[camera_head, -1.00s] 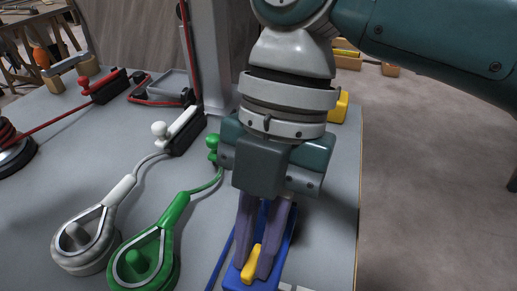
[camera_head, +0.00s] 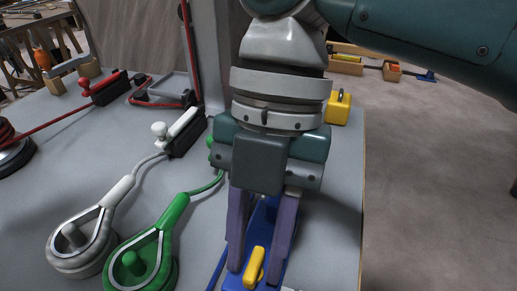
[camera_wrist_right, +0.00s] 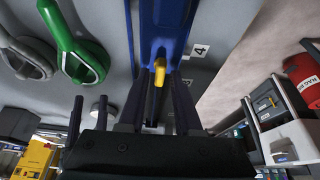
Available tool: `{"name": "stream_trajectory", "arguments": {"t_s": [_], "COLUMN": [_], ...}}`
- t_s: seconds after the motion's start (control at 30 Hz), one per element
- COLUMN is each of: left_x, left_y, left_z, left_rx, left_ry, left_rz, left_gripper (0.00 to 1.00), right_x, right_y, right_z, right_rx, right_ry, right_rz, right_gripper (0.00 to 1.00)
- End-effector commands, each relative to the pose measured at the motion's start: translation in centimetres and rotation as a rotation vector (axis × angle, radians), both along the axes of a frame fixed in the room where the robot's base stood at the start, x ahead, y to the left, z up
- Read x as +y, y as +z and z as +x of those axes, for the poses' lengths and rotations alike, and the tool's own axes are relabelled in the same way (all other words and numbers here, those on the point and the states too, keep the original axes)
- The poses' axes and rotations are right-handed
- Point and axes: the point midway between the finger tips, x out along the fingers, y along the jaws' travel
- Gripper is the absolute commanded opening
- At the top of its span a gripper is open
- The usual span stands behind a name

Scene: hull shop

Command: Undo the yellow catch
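The yellow catch (camera_head: 253,267) sits on a blue fitting (camera_head: 266,212) near the front of the grey bench. It also shows in the right wrist view (camera_wrist_right: 159,66), on the blue body (camera_wrist_right: 170,22). My right gripper (camera_head: 256,268) points down over the fitting. Its two purple fingers are spread on either side of the catch, with visible gaps. In the right wrist view the gripper (camera_wrist_right: 158,95) is also open around the catch's line. The gripper and wrist hide the back of the fitting. My left gripper is not in view.
A green cord handle (camera_head: 142,262) and a white one (camera_head: 82,247) lie left of the fitting. A white-knobbed black block (camera_head: 186,134) and a red one (camera_head: 103,88) stand further back. A yellow block (camera_head: 339,107) is behind my wrist. The bench's right edge (camera_head: 363,190) is close.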

Motion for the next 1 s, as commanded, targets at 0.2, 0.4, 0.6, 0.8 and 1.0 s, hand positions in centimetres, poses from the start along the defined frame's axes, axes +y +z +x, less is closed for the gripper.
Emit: {"name": "stream_trajectory", "arguments": {"t_s": [0.2,0.4,0.6,0.8,1.0], "left_x": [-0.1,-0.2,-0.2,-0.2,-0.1], "left_y": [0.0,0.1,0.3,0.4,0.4], "left_z": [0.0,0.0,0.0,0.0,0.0], "left_rx": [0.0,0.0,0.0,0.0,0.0], "left_ry": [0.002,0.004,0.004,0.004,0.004], "left_rz": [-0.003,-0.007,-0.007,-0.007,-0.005], "left_gripper": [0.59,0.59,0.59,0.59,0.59], "right_x": [0.0,0.0,-0.4,-0.8,-1.1], "right_y": [0.0,0.5,3.6,7.2,9.0], "right_z": [0.0,0.2,1.5,2.9,3.6], "right_rx": [0.001,-0.002,-0.004,-0.004,0.0], "right_ry": [-0.001,-0.002,-0.002,-0.002,-0.001], "right_rz": [0.001,0.002,0.002,0.001,0.001], "right_gripper": [0.45,0.45,0.45,0.45,0.45]}}
